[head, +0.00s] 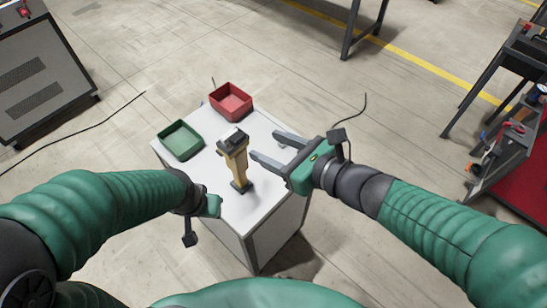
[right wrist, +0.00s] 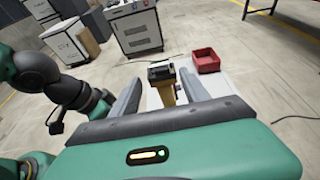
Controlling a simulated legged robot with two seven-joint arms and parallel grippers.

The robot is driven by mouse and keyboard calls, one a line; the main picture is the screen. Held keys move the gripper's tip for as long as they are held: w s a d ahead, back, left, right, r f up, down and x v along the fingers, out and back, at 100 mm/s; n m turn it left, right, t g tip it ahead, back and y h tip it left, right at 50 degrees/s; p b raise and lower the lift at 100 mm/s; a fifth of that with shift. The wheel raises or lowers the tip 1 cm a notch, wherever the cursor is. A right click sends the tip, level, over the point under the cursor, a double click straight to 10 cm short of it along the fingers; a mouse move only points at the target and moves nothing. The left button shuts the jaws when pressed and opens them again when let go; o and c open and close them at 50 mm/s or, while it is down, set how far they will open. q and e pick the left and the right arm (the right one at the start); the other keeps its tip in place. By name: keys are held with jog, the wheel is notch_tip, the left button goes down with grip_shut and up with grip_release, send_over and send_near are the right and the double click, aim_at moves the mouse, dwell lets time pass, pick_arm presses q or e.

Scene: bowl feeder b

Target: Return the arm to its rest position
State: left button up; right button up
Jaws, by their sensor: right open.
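A yellow bowl feeder stand (head: 234,160) with a dark top stands upright on a white table (head: 262,200). My right gripper (head: 264,146) is open and empty to the right of the stand, its two grey fingers pointing left towards it. In the right wrist view the yellow stand (right wrist: 166,88) shows beyond and between the open fingers. My left gripper (head: 210,205) is over the table's front left edge; its fingers are hidden, so its opening does not show.
A green bin (head: 181,153) and a red bin (head: 231,115) stand on the table's far side. The red bin also shows in the right wrist view (right wrist: 206,68). A grey cabinet (head: 42,75) is at the left and a tool bench (head: 520,130) at the right. Open floor surrounds the table.

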jog(key=s+d+f+n+g+h+p, duration=0.1)
jog(key=s+d+f+n+g+h, duration=0.3)
jog(key=f+n, duration=0.4)
jog(key=s+d+f+n+g+h+p, duration=0.1)
jog(key=s+d+f+n+h, duration=0.1)
jog(key=d+n, duration=0.6)
jog(key=s+d+f+n+g+h+p, duration=0.1)
jog(key=d+f+n+h, duration=0.4)
jog(key=d+n, duration=0.4)
jog(key=d+f, duration=0.1)
jog(key=d, duration=0.1)
jog(key=shift+s+d+f, duration=0.25)
jog(key=shift+s+d, duration=0.05)
jog(key=shift+s, duration=0.05)
jog(key=shift+c, duration=0.2)
